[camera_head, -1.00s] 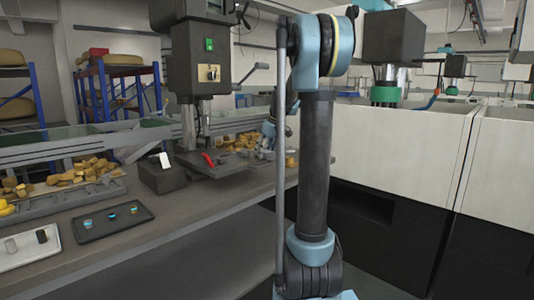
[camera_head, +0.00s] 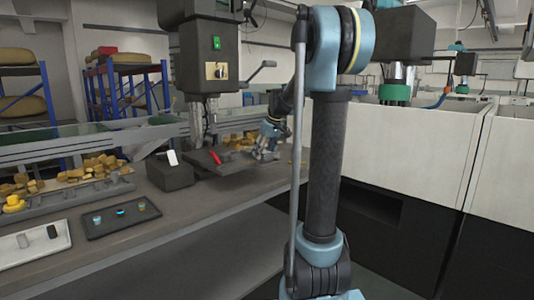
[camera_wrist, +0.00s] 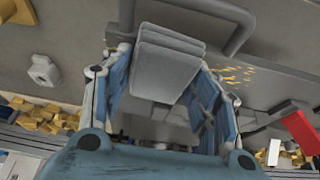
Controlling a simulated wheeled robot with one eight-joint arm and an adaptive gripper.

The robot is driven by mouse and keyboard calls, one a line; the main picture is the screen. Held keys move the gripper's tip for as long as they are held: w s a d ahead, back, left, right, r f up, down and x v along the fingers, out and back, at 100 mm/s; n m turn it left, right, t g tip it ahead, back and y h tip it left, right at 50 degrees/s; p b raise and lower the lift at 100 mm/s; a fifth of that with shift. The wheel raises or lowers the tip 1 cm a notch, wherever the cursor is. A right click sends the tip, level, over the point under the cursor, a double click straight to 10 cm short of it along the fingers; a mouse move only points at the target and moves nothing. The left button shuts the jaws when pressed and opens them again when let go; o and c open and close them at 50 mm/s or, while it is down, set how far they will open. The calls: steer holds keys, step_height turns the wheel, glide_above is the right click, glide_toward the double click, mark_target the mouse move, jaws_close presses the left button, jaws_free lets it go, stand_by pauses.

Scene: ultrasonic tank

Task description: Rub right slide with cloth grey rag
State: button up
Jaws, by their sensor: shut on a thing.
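My gripper (camera_head: 266,152) is low beside the right edge of the dark base plate of the press, small in the head view. In the wrist view my gripper (camera_wrist: 165,85) is shut on the grey rag (camera_wrist: 168,55), a folded grey cloth pad between the blue fingers. Under the press head stand upright metal posts; the right one, possibly the right slide (camera_head: 212,113), is left of my gripper. I cannot tell for sure which part is the slide, or whether the rag touches anything.
A red handle (camera_head: 215,157) lies on the plate; it also shows in the wrist view (camera_wrist: 298,130). A dark box (camera_head: 170,172), a black tray (camera_head: 120,228) and a white tray (camera_head: 20,258) are on the bench's left. Yellowish blocks lie behind. White-walled tanks (camera_head: 410,140) stand at the right.

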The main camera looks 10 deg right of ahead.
mark_target(242, 163)
steer(key=shift+s+a, duration=0.4)
steer(key=shift+a, duration=0.3)
steer(key=shift+c, duration=0.6)
steer(key=o, duration=0.3)
steer(key=shift+s+a, duration=0.6)
steer(key=shift+a, duration=0.15)
steer(key=shift+s+a+r, duration=0.1)
steer(key=shift+s+a, duration=0.1)
steer(key=shift+a, duration=0.1)
steer(key=c, duration=0.4)
steer(key=shift+s+a, duration=0.75)
steer(key=shift+a, duration=0.3)
steer(key=shift+s+a, duration=0.7)
steer(key=shift+a, duration=0.2)
steer(key=shift+s+a, duration=0.65)
steer(key=shift+a, duration=0.3)
steer(key=shift+c, duration=0.2)
steer(key=shift+w+d, duration=0.75)
steer(key=shift+d, duration=0.3)
steer(key=shift+w+d, duration=0.7)
steer(key=shift+d, duration=0.3)
steer(key=shift+w+d, duration=0.75)
steer(key=shift+d, duration=0.3)
